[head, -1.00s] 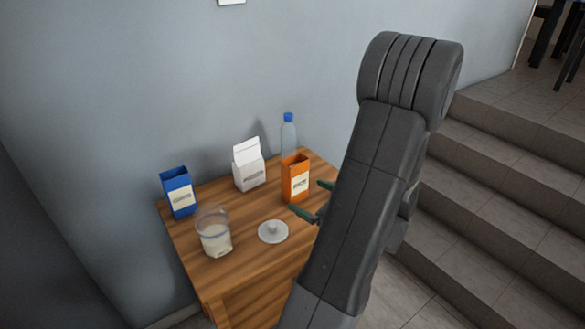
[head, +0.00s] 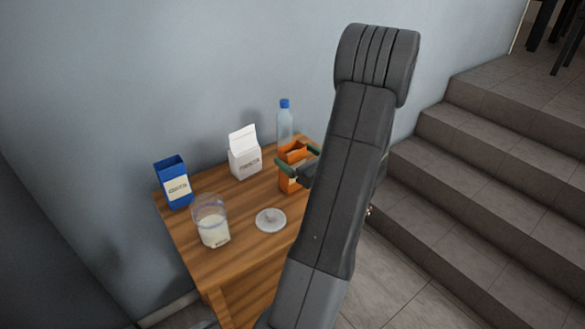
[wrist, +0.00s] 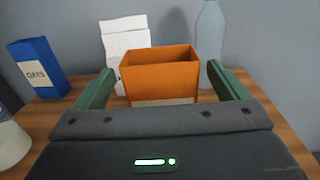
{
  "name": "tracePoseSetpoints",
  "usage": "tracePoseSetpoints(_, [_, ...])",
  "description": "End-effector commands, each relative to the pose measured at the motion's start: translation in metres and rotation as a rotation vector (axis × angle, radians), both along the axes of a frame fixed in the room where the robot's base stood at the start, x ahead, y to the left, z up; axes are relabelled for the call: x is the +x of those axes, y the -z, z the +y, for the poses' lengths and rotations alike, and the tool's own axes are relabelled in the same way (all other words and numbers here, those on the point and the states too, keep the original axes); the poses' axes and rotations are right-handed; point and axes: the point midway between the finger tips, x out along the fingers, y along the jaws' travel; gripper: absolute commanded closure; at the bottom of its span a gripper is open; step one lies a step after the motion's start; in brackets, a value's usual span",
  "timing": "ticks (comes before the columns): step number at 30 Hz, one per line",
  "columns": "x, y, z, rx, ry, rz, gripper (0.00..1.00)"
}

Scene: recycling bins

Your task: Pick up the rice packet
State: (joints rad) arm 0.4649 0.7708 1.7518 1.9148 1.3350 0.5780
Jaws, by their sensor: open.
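An orange open-topped packet (head: 286,181) with a pale label stands upright on the wooden table (head: 197,262); it also shows in the wrist view (wrist: 160,82). Its label is too small or hidden to read, so I cannot confirm that it is the rice. My gripper (head: 297,163) is open, its green fingers on either side of the orange packet near its top. In the wrist view the packet stands between the two fingers, with gaps visible on both sides. My gripper body hides the packet's lower part there.
A white packet (head: 245,160) and a clear blue-capped bottle (head: 285,125) stand close behind the orange packet. A blue oats packet (head: 173,183), a jar of white contents (head: 212,225) and a round lid (head: 271,220) are left and nearer. Steps (head: 460,175) rise at right.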

Motion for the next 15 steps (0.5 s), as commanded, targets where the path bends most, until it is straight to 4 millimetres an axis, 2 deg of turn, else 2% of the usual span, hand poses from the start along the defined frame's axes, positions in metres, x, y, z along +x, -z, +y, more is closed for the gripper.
tracePoseSetpoints(7, [0.028,-0.002,0.023,0.000,-0.003,0.000,0.06])
tracePoseSetpoints(15, [0.032,-0.002,0.026,0.000,-0.001,0.000,0.06])
